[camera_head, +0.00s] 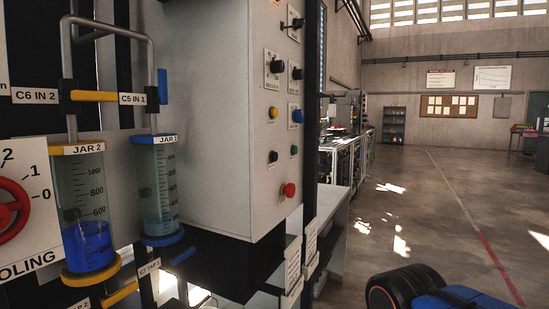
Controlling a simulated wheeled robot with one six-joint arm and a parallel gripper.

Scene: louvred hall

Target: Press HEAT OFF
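A grey control cabinet (205,110) stands left of centre. Its panel (285,135), seen at a steep angle on the right face, carries a yellow button (273,113), a blue button (297,116), a small black button (273,156), a green button (294,150) and a larger red button (289,190) at the bottom. Black knobs (277,66) sit higher up. The labels are too small to read, so I cannot tell which button is HEAT OFF. My gripper is not in view.
Two jars stand at the left: JAR 2 (88,210) with blue liquid and JAR 1 (158,190). A red handwheel (12,208) is at the far left edge. A bench (335,225) stands behind the cabinet. Open concrete floor (440,210) lies to the right.

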